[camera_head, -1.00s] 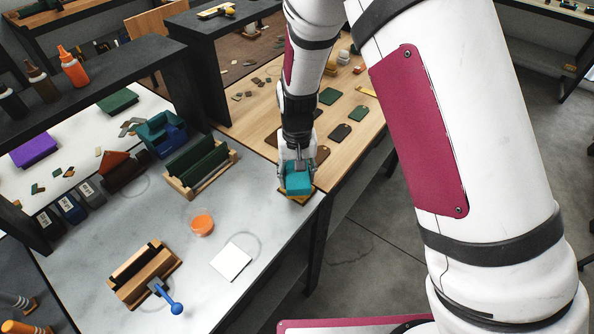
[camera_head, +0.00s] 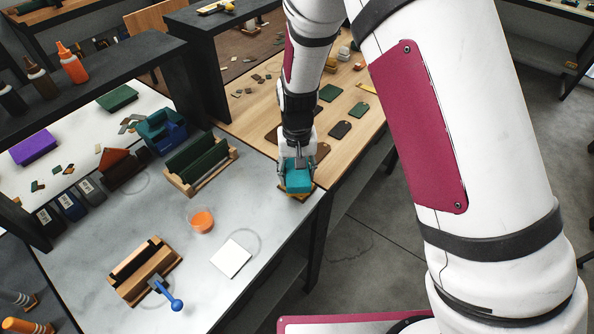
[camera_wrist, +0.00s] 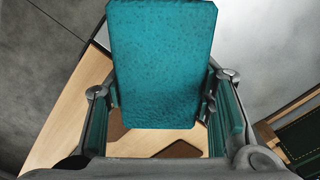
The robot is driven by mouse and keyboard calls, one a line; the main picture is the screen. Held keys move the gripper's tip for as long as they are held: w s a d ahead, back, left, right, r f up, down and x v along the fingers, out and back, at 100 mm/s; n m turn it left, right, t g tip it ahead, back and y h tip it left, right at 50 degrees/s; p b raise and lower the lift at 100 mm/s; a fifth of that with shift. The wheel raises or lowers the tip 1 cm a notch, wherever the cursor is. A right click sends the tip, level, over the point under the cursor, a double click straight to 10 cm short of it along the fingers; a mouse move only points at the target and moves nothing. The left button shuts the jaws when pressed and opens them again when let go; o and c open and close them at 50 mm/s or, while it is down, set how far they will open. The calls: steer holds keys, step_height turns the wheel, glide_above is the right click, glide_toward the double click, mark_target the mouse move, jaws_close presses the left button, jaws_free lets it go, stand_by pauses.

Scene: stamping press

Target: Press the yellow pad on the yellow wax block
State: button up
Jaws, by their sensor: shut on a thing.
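My gripper (camera_head: 298,160) is shut on a teal block (camera_head: 298,183) at the right edge of the grey table, by the wooden table's corner. The teal block fills the upper middle of the wrist view (camera_wrist: 162,65), between my fingers. A thin ochre-yellow strip (camera_head: 297,197) shows at its lower edge in the head view. I cannot tell whether this is the pad's underside or a yellow wax block beneath. Contact under the teal block is hidden. No other clear yellow pad or wax block shows on the grey table.
The grey table (camera_head: 105,215) also bears a wooden stand with green pieces (camera_head: 198,165), an orange round piece (camera_head: 202,220), a white tile (camera_head: 231,258) and a wooden block with a blue-knobbed tool (camera_head: 166,292). Leather pieces (camera_head: 340,130) lie on the wooden table behind. Bare grey surface lies left of my gripper.

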steer(key=shift+f, duration=0.45)
stand_by(1.1)
steer(key=shift+r, duration=0.15)
steer(key=shift+r+p, duration=1.1)
steer(key=shift+r, duration=2.35)
steer(key=w+d, duration=0.4)
steer(key=d, duration=0.5)
steer(key=w+d+b, duration=0.1)
steer(key=w+d, duration=0.4)
steer(key=d, duration=0.4)
steer(key=shift+f+m+b, duration=0.3)
steer(key=shift+f+m, duration=0.05)
steer(key=shift+m, duration=0.05)
